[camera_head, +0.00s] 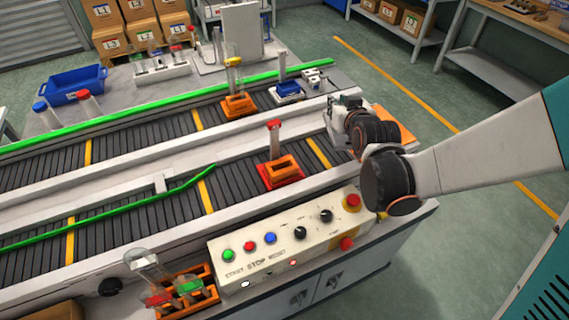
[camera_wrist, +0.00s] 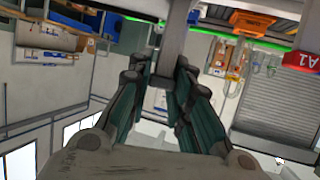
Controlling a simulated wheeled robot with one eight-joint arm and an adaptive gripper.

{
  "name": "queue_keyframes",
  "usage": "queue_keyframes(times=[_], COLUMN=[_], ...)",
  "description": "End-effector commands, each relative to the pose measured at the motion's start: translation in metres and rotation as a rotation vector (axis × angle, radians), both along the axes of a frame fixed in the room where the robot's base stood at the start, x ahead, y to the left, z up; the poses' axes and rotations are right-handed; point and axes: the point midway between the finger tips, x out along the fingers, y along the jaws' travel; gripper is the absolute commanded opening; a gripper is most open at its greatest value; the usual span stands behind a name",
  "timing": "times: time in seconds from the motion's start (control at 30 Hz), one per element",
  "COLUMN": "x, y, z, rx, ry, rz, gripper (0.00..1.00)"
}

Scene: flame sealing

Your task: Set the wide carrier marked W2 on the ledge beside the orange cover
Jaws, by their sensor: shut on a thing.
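My gripper (camera_head: 348,101) is at the right end of the conveyor bench, beside a flat orange piece (camera_head: 394,127) that may be the orange cover, partly hidden behind my wrist. In the wrist view its teal fingers (camera_wrist: 160,92) close around a grey bar-like thing (camera_wrist: 174,38) that runs out of the top of the picture. I cannot read W2 on anything, so I cannot tell whether this is part of the wide carrier. The ledge surface under my gripper is mostly hidden.
A red carrier (camera_head: 281,180) with a red-topped tube stands on the front belt, left of my wrist. An orange carrier (camera_head: 238,110) and a blue carrier (camera_head: 287,93) stand on the back belt. The button panel (camera_head: 290,240) is in front.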

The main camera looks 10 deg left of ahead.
Motion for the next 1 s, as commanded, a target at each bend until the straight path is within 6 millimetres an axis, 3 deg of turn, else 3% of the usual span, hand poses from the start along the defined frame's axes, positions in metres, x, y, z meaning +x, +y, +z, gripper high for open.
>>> queue_keyframes(times=[0.3,0.53,0.67,1.0], x=[0.006,0.008,0.008,0.008], y=[0.064,0.091,0.095,0.094], z=[0.035,0.053,0.041,-0.023], rx=[-0.003,-0.007,-0.010,-0.009], ry=[-0.003,-0.004,-0.004,-0.004], rz=[0.213,0.302,0.314,0.313], gripper=[0.00,0.00,0.00,0.00])
